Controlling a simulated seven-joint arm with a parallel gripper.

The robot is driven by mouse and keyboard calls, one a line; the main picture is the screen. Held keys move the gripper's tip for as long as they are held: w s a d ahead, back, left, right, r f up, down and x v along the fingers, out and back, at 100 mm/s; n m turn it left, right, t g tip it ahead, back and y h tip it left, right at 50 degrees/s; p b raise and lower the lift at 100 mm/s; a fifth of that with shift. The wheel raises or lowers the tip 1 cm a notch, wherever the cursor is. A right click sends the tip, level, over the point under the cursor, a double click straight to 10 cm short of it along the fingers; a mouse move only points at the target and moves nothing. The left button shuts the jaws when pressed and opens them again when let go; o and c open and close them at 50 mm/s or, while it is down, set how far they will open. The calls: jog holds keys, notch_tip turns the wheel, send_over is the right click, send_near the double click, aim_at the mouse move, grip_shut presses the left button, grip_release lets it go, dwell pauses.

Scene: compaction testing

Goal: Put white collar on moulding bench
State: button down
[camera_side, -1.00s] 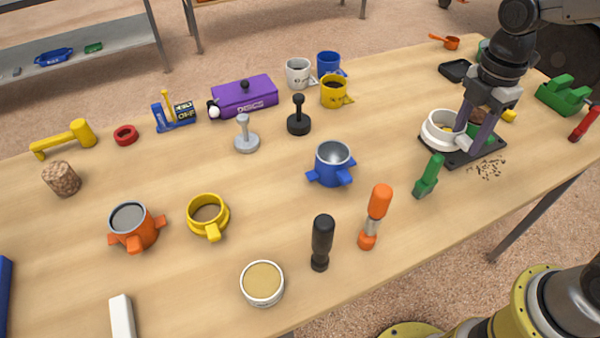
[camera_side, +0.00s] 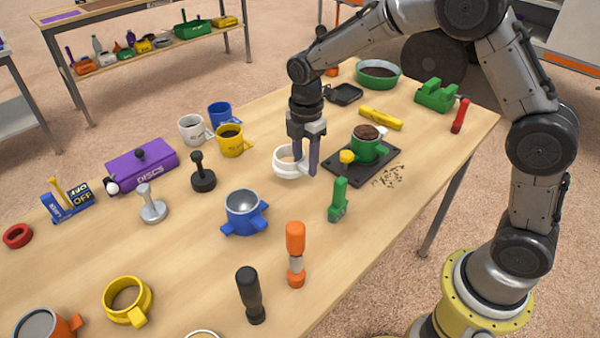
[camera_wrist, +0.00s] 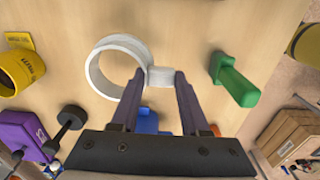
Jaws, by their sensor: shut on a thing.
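The white collar (camera_side: 287,170) is a ring with a side tab, over the wooden table left of the black plate (camera_side: 352,176). My gripper (camera_side: 306,170) points down and is shut on the collar's tab. In the wrist view the tab sits between the fingertips (camera_wrist: 160,78), and the open ring of the collar (camera_wrist: 92,70) lies to their left. I cannot tell whether the collar touches the wood. No label marks a moulding bench; the wooden table (camera_side: 205,255) is the surface under the collar.
A green mould (camera_side: 368,150) with dark soil stands on the black plate, beside a yellow knob (camera_side: 347,157). A green-handled tool (camera_side: 338,200) and a blue mould (camera_side: 243,212) stand nearby. Spilled grains (camera_side: 388,177) lie right of the plate. Bare wood surrounds the collar's front left.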

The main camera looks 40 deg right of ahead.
aim_at(301, 162)
jog(key=shift+w+f, duration=0.65)
jog(key=shift+f, duration=0.05)
jog(key=shift+w+f, duration=0.1)
jog(key=shift+f, duration=1.55)
jog(key=shift+f, duration=0.2)
jog(key=shift+c, duration=2)
grip_release()
jog(key=shift+r, duration=0.15)
notch_tip(301, 162, up, 12)
jog(key=shift+r, duration=0.15)
